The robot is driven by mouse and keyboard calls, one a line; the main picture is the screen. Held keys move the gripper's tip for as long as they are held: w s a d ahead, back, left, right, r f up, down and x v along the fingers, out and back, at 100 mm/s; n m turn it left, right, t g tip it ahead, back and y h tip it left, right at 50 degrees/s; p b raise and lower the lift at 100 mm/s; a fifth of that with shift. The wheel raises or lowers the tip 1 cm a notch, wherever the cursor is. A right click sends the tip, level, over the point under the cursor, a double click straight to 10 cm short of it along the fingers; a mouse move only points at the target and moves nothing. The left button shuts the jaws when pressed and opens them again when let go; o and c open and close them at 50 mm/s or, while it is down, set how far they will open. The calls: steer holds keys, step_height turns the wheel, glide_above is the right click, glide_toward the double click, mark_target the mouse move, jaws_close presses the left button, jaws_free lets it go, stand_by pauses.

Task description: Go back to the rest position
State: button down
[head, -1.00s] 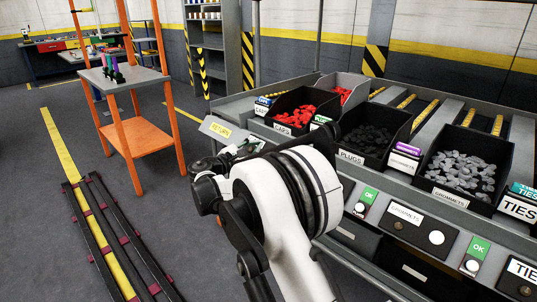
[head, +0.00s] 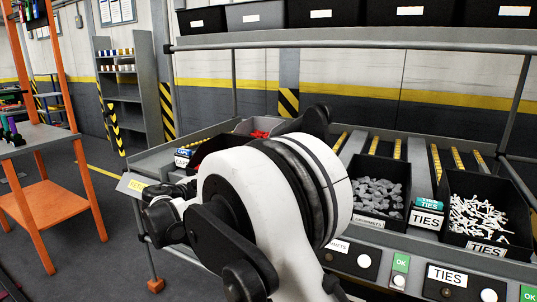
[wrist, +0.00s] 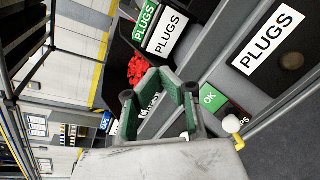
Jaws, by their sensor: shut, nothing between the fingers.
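My gripper (wrist: 160,88) shows in the wrist view with its green-padded fingers, shut and empty. It is near the front of the sorting rack, by a PLUGS label (wrist: 267,40) and a green OK button plate (wrist: 211,98). Red parts (wrist: 141,68) lie in a dark bin beyond the fingers. In the head view my white arm (head: 258,215) fills the middle and hides part of the rack. I cannot make out the fingers there.
A grommets bin (head: 352,207) and a ties bin (head: 458,235) stand right of my arm. Upper black bins (head: 395,14) line a shelf above. An orange-legged stand (head: 42,205) is at left. Open floor lies between stand and rack.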

steer(key=s+d+r+m+g+y, duration=0.1)
steer(key=s+d+r+m+g, duration=0.15)
steer(key=s+d, duration=0.55)
steer(key=s+d+r+m+g+y, duration=0.1)
steer(key=s+d+r+m, duration=0.2)
steer(key=d, duration=0.8)
steer(key=s+d+r+m+g, duration=0.15)
steer(key=s+d+m, duration=0.35)
steer(key=d, duration=0.5)
steer(key=s+d+f+m+g+y, duration=0.1)
steer(key=s+d+f+m+y, duration=0.15)
steer(key=s, duration=0.75)
steer(key=s+d+f+m+y, duration=0.1)
steer(key=s+d+f+m, duration=0.3)
steer(key=s, duration=0.5)
steer(key=s+d+f+m+g+y, duration=0.1)
steer(key=s+d+f+m+y, duration=0.15)
steer(key=s, duration=0.75)
step_height(320, 180, up, 12)
steer(key=h+p, duration=0.1)
steer(key=p, duration=1.1)
steer(key=shift+d, duration=0.2)
steer(key=shift+r, duration=0.1)
